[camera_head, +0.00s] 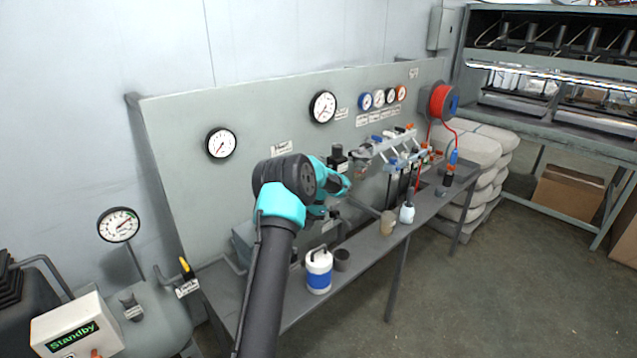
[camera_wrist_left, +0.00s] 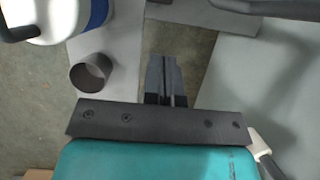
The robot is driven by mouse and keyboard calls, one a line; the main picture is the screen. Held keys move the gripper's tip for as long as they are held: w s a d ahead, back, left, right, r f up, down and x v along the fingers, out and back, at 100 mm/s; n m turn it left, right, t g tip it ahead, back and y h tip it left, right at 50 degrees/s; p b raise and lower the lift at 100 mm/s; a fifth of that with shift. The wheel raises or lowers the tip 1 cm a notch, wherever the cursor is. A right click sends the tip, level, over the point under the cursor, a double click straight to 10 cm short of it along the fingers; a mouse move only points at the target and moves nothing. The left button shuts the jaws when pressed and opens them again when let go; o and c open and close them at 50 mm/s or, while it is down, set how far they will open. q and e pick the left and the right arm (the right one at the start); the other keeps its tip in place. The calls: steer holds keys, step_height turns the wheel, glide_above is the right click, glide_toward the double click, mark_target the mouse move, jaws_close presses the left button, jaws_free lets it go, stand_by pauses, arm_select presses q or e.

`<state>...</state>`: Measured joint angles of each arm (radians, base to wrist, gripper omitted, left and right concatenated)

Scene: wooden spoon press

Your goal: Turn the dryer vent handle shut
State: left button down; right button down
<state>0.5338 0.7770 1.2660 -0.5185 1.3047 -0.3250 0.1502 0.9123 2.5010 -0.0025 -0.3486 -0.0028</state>
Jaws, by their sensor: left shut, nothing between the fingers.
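A small yellow-tipped lever (camera_head: 185,265) stands above an unreadable label, beside the grey tank at the left. I cannot tell whether it is the dryer vent handle. My left arm rises from the bottom of the head view, over the bench and well to the right of that lever. My left gripper shows in the left wrist view (camera_wrist_left: 165,68), shut and empty. In the head view the arm's wrist hides its fingertips. No handle shows clearly near the fingers. My right gripper is not in view.
A white and blue canister (camera_head: 318,271) and a dark open cup (camera_head: 342,260) stand on the narrow bench near my left arm. The gauge panel (camera_head: 260,125) rises behind.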

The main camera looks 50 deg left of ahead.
arm_select(q)
steer(key=a+v, duration=0.1)
steer(key=v, duration=1.5)
steer(key=shift+a+r, duration=0.25)
steer(key=shift+r, duration=0.1)
steer(key=c, duration=1.8)
jaws_free()
